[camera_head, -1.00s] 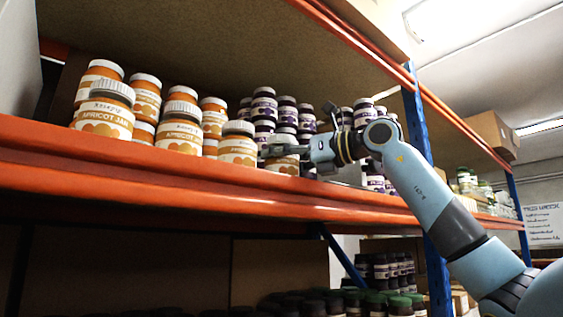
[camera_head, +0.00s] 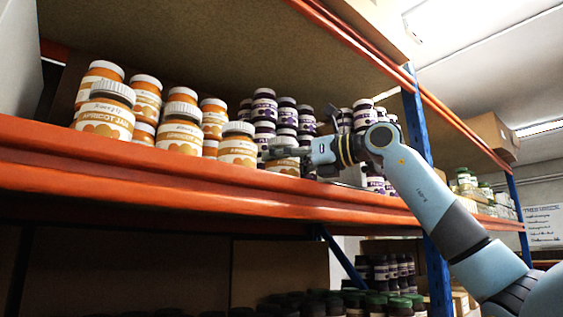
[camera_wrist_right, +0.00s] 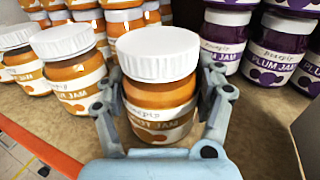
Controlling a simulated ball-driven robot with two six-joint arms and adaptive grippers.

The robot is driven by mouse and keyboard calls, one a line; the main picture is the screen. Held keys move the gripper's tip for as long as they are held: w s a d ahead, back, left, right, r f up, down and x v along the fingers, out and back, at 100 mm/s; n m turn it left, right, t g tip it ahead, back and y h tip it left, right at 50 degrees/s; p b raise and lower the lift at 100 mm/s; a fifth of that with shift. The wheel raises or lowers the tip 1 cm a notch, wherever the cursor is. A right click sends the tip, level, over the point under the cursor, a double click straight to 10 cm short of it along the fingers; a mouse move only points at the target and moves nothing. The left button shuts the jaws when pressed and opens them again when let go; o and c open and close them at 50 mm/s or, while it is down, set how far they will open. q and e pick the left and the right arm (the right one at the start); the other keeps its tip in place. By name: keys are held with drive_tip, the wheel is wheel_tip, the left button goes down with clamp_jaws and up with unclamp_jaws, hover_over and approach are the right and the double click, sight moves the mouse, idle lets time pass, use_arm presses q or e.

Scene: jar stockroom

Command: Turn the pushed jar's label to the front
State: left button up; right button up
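An apricot jam jar (camera_head: 284,170) with a white lid stands at the right end of the front row of apricot jars on the orange-edged shelf (camera_head: 150,165). In the head view my right gripper (camera_head: 272,152) covers its upper part. In the wrist view the jar (camera_wrist_right: 160,95) is upright between the two fingers of my right gripper (camera_wrist_right: 162,88), one finger close against each side. Its white label band shows handwriting and part of the word JAM, low and towards the palm. My left gripper is in neither view.
Another apricot jar (camera_wrist_right: 75,72) stands close to the left of my fingers; its neighbour (camera_head: 237,147) shows a front-facing label. Plum jam jars (camera_wrist_right: 280,48) stand to the right, behind a strip of bare shelf. A blue upright (camera_head: 418,120) is behind my arm.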

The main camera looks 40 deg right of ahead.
sight(298, 161)
drive_tip(key=o, duration=0.6)
drive_tip(key=shift+f, duration=0.15)
drive_tip(key=v, duration=0.6)
drive_tip(key=shift+s+d, duration=0.1)
drive_tip(key=shift+d, duration=0.1)
drive_tip(key=shift+s+d, duration=0.15)
drive_tip(key=shift+s, duration=0.4)
